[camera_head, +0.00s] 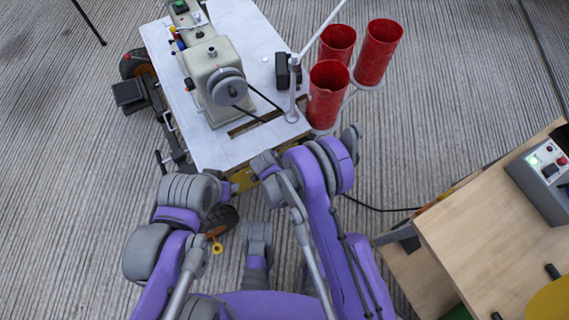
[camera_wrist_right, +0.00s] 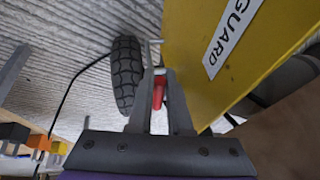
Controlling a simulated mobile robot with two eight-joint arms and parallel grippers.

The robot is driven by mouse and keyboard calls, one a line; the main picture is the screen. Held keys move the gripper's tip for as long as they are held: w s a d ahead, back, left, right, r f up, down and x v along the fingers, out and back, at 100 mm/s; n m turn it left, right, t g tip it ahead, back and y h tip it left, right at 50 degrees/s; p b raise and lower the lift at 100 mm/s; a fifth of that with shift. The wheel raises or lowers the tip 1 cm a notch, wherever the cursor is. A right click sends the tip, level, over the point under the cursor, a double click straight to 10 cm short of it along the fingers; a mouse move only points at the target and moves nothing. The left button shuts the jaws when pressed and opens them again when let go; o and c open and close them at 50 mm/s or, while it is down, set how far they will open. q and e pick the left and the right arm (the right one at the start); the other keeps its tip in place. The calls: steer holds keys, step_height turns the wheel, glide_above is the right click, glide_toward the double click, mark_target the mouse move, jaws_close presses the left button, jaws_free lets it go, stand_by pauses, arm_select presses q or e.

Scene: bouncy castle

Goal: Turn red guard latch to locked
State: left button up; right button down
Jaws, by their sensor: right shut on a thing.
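The red guard latch (camera_wrist_right: 158,92) shows in the right wrist view as a small red handle beside the yellow guard panel (camera_wrist_right: 222,75), which carries a white label reading GUARD. My right gripper (camera_wrist_right: 160,76) is shut on the red latch, with the fingers on either side of it. In the head view the right arm reaches the front edge of the machine table, and its fingers and the latch are hidden beneath it. My left arm is bent at the lower left; I do not see its gripper's fingers.
A sewing machine (camera_head: 212,77) stands on the white table (camera_head: 220,150). Red cylinders (camera_head: 328,92) stand at the table's right. A wooden desk (camera_head: 485,235) with a control box (camera_head: 545,175) is at the right. A black tyre (camera_wrist_right: 126,75) is left of the latch.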

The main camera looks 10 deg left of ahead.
steer(key=shift+d, duration=0.1)
stand_by(0.3)
steer(key=c, duration=1.1)
jaws_free()
steer(key=p+v, duration=0.3)
steer(key=v, duration=0.7)
steer(key=shift+s+r, duration=0.15)
steer(key=shift+r, duration=0.1)
